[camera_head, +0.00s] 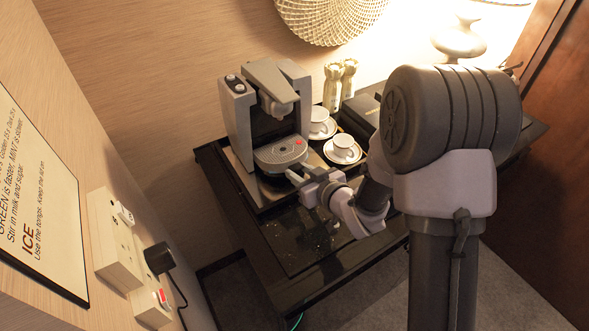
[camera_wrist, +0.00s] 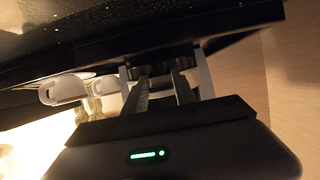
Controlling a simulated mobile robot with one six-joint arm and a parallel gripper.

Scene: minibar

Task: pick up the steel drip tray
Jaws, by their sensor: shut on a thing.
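The steel drip tray (camera_head: 278,153) is a grey, rounded, perforated plate with a small red mark, at the front of the coffee machine (camera_head: 240,125) beneath its spout. My gripper (camera_head: 297,180) is at the tray's front edge and is shut on it. In the wrist view my gripper (camera_wrist: 162,78) has its fingers on either side of a dark part at the counter's edge. The tray's grip point is dark there and hard to make out. I cannot tell whether the tray is lifted off its base.
Two white cups on saucers (camera_head: 343,150) stand right of the machine, close to my arm. Two pale bottle-like items (camera_head: 340,82) stand behind them. A dark box (camera_head: 362,112) is partly hidden by my arm. The black counter (camera_head: 290,240) is clear in front.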

